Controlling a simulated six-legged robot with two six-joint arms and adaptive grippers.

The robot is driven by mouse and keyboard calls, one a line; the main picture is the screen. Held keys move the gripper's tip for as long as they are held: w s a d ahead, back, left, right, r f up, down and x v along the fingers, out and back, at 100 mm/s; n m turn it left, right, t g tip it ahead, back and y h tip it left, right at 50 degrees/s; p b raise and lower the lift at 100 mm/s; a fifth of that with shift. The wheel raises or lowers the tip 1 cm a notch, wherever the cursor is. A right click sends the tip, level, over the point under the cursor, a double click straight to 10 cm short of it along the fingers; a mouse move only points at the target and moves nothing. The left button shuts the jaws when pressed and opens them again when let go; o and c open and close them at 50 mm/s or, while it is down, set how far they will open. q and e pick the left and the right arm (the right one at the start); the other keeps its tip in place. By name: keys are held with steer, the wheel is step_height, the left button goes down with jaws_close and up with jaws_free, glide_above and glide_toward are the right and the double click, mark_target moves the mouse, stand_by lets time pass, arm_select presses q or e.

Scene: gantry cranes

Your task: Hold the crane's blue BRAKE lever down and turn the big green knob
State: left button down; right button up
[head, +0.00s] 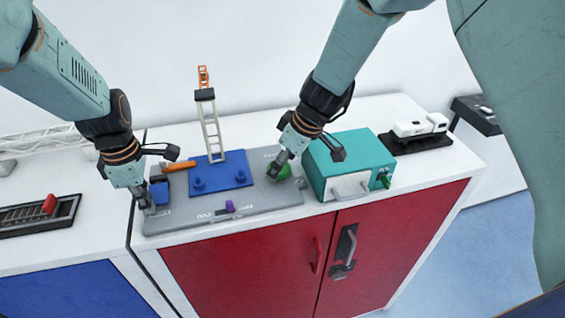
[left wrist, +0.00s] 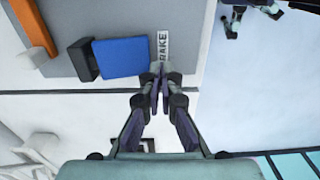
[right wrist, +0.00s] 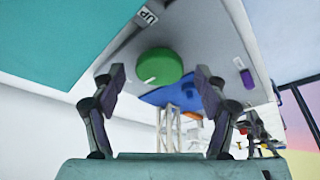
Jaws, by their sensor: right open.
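The blue BRAKE lever (head: 159,192) is at the left end of the grey crane panel (head: 185,212). In the left wrist view the lever (left wrist: 121,57) is a flat blue paddle beside the BRAKE label (left wrist: 163,47). My left gripper (head: 148,208) has its fingers together, with its tips (left wrist: 159,72) at the lever's edge; I cannot tell whether they press it. The green knob (head: 284,171) is at the panel's right end. My right gripper (head: 274,170) is close over it. In the right wrist view the knob (right wrist: 160,66) lies beyond and between the open fingers (right wrist: 159,75).
A blue base (head: 232,175) with a small crane tower (head: 211,127) stands between my grippers. A purple slider (head: 229,206) is at the panel's front. A teal box (head: 355,155) stands close right of the knob. An orange bar (head: 180,166) lies behind the lever.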

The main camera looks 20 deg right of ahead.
steer(key=shift+f, duration=0.2)
steer(key=c, duration=1.2)
steer(key=shift+o, duration=0.2)
steer(key=shift+a+m, duration=0.1)
steer(key=shift+m, duration=0.3)
steer(key=m, duration=0.2)
steer(key=m+h, duration=0.1)
steer(key=shift+s+a+m+t, duration=0.15)
steer(key=shift+m+t, duration=0.25)
steer(key=shift+a+m+h, duration=0.1)
steer(key=shift+m+h, duration=0.9)
steer(key=shift+m, duration=1.2)
